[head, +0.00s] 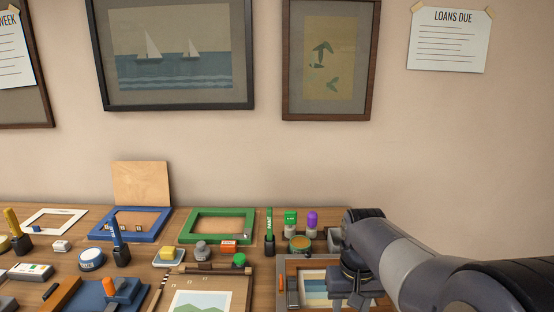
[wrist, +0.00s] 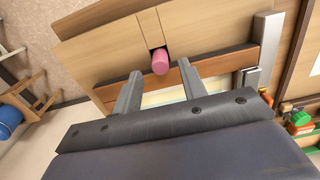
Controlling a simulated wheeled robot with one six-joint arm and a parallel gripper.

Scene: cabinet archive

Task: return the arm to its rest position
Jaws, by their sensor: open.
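My arm (head: 400,262) comes in from the right in the head view. My gripper (head: 345,297) points down over the right part of the table, by a small framed picture (head: 290,262). In the wrist view my gripper (wrist: 160,70) has its two grey fingers apart with nothing held between them. A pink cylinder (wrist: 161,62) shows beyond the fingertips, at a notch in a pale wooden panel (wrist: 105,55). Its distance from the fingers is hard to tell.
The wooden table holds a blue frame (head: 103,234), a green frame (head: 190,228), a white frame (head: 30,222) and several bottles and small items. The wall rises close behind. A wooden stool (wrist: 22,98) stands at left in the wrist view.

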